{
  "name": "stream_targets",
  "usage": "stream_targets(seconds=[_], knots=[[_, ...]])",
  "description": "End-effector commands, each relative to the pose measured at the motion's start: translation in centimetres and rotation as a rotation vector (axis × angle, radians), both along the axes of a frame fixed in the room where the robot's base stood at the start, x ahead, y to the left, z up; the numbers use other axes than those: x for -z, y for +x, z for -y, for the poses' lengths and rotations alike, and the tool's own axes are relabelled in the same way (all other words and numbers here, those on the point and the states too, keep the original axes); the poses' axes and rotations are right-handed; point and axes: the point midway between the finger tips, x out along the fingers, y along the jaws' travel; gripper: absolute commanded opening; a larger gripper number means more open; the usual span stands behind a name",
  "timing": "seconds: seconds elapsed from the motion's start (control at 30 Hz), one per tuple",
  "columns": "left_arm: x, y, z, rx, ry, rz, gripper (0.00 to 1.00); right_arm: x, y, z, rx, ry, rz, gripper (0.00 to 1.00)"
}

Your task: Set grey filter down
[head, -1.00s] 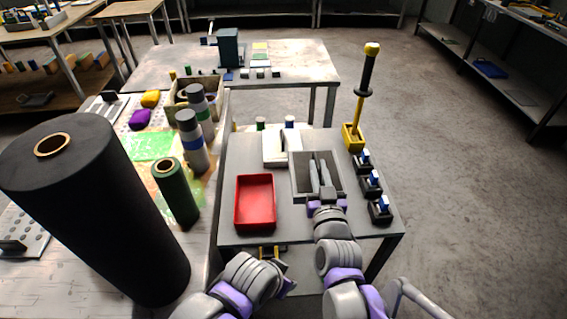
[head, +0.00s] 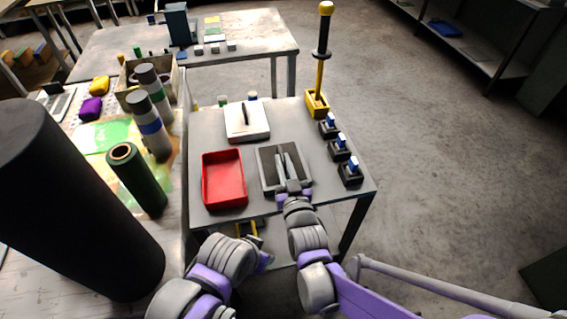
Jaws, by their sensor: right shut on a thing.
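My right gripper (head: 286,164) reaches over the open grey tray (head: 262,175) on the small grey table. Its two long light-grey fingers point away from me, inside the tray's outline in the picture. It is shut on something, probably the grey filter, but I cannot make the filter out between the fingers. Whether it touches the tray floor cannot be told. My left arm lies low at the table's front edge; its gripper's fingers do not show clearly.
A red tray (head: 224,203) stands left of the grey tray, a white block (head: 246,135) behind it. Black holders with blue-topped pieces (head: 349,172) line the right edge. A yellow-based upright tool (head: 317,103) stands at the back right corner. A big black roll (head: 60,190) stands left.

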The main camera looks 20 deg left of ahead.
Motion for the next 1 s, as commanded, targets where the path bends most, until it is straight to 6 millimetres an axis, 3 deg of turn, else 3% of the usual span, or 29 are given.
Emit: stream_targets(seconds=[0.23,0.27,0.43,0.8,1.0], knots=[[0.3,0.0,0.0,0.0,0.0,-0.001,0.5,0.3,0.0,0.0,0.0,0.001,0.001,0.0],[0.4,0.0,0.0,0.0,0.0,-0.001,0.5,0.3,0.0,0.0,0.0,0.0,0.0,0.17],[0.2,0.0,0.0,0.0,0.0,-0.001,0.5,0.2,0.0,0.0,0.0,0.0,0.0,0.45],[-0.3,0.0,0.0,0.0,0.0,0.001,0.5,-0.3,0.0,0.0,0.0,0.001,0.001,0.45],[0.1,0.0,0.0,0.0,0.0,0.0,0.5,-0.1,-2.9,2.1,0.0,0.0,0.0,0.45]])
